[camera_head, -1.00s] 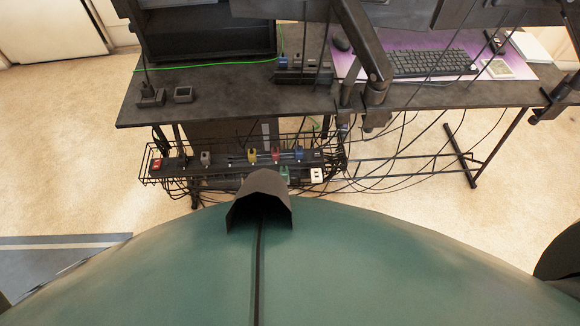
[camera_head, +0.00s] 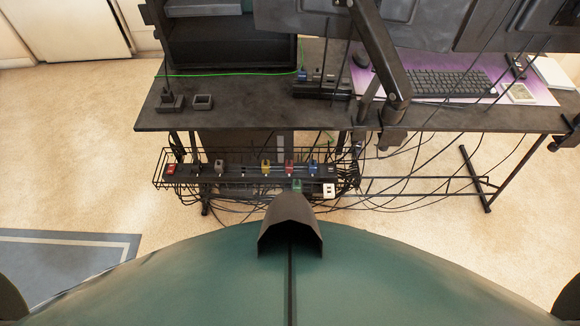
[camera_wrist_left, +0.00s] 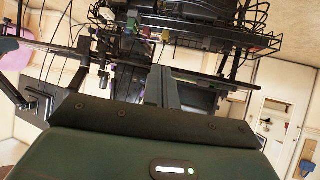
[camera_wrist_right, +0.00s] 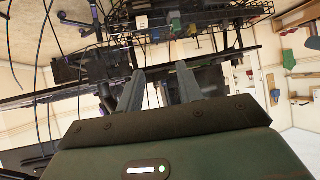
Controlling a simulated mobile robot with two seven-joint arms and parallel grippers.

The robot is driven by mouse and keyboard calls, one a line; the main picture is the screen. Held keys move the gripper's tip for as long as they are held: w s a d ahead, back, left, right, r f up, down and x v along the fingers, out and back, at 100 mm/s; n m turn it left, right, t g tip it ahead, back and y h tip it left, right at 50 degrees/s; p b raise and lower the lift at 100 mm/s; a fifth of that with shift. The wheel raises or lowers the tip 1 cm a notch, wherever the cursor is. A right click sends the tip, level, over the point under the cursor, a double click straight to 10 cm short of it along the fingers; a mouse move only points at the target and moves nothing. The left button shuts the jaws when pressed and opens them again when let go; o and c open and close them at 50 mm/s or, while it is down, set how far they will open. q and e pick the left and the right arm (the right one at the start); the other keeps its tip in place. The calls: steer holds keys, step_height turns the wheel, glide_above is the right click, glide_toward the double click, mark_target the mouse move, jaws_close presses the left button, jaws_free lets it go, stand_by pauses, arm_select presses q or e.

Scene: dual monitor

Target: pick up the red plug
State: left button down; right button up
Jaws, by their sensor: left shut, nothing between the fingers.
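The red plug (camera_head: 289,168) sits in a black power strip (camera_head: 228,171) in a wire tray under the desk, between a yellow plug (camera_head: 265,167) and a blue plug (camera_head: 313,167). In the left wrist view the red plug (camera_wrist_left: 146,32) is small, near the top. My left gripper (camera_wrist_left: 162,72) is shut and empty, apart from the plug. My right gripper (camera_wrist_right: 159,76) is open with nothing between its fingers; the tray lies beyond it, at the top of its view. Neither gripper shows in the head view.
A green plug (camera_head: 297,185) and a white plug (camera_head: 328,190) are at the strip's near side. A red switch (camera_head: 171,168) is at its left end. The wire tray (camera_head: 160,182) has hanging cables around it. The desk (camera_head: 240,115) overhangs behind.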

steer(key=shift+s+f, duration=0.15)
steer(key=shift+s, duration=0.1)
